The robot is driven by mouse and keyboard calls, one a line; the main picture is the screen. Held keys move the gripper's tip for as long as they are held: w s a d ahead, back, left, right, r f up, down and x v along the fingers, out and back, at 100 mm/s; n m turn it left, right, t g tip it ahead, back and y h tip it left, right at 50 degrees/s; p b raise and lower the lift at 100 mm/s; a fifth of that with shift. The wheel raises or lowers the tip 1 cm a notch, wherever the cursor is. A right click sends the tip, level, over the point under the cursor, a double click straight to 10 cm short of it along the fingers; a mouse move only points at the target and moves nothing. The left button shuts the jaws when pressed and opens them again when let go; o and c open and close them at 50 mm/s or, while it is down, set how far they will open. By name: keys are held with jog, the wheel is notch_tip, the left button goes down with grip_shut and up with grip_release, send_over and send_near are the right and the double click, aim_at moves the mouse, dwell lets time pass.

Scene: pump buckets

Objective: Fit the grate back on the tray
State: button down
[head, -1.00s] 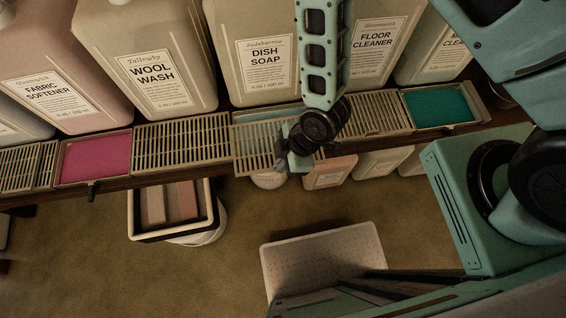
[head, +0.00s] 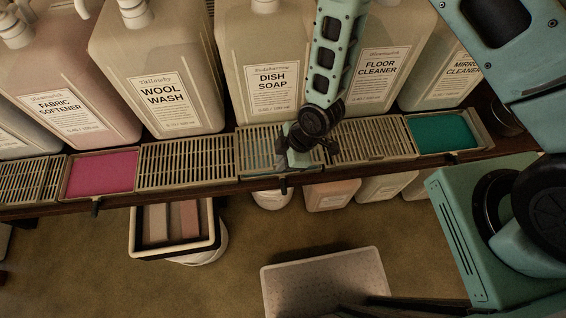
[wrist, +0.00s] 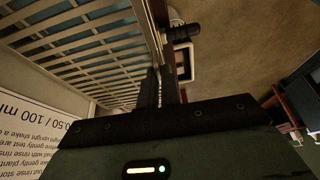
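The slatted metal grate (head: 258,140) is over the tray (head: 262,182) in front of the dish soap jug, and pale blue shows between its slats. It lies about level with the neighbouring grates; whether it is fully seated I cannot tell. My gripper (head: 298,158) is at the grate's right part and appears shut on it; the fingertips are mostly hidden in the head view. In the wrist view the grate (wrist: 95,45) fills the upper left, with the dark fingers (wrist: 158,88) at its edge.
Dish soap (head: 272,85), wool wash (head: 165,100) and floor cleaner (head: 378,80) jugs stand close behind. Open pink (head: 100,174) and teal (head: 443,132) trays sit along the shelf. A bin (head: 172,225) with blocks and a pale tub (head: 325,280) are below.

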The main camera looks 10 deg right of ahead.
jog(key=shift+f, duration=0.1)
dwell(0.3)
jog(key=shift+f+b, duration=0.35)
jog(key=shift+b, duration=0.15)
jog(key=shift+f, duration=0.1)
jog(key=shift+f+b, duration=0.7)
jog(key=shift+f, duration=0.2)
dwell(0.6)
jog(key=c, duration=1.5)
grip_release()
jog(key=shift+c, duration=0.2)
jog(key=b+v, duration=0.1)
jog(key=v, duration=1.6)
jog(key=shift+d+r, duration=0.15)
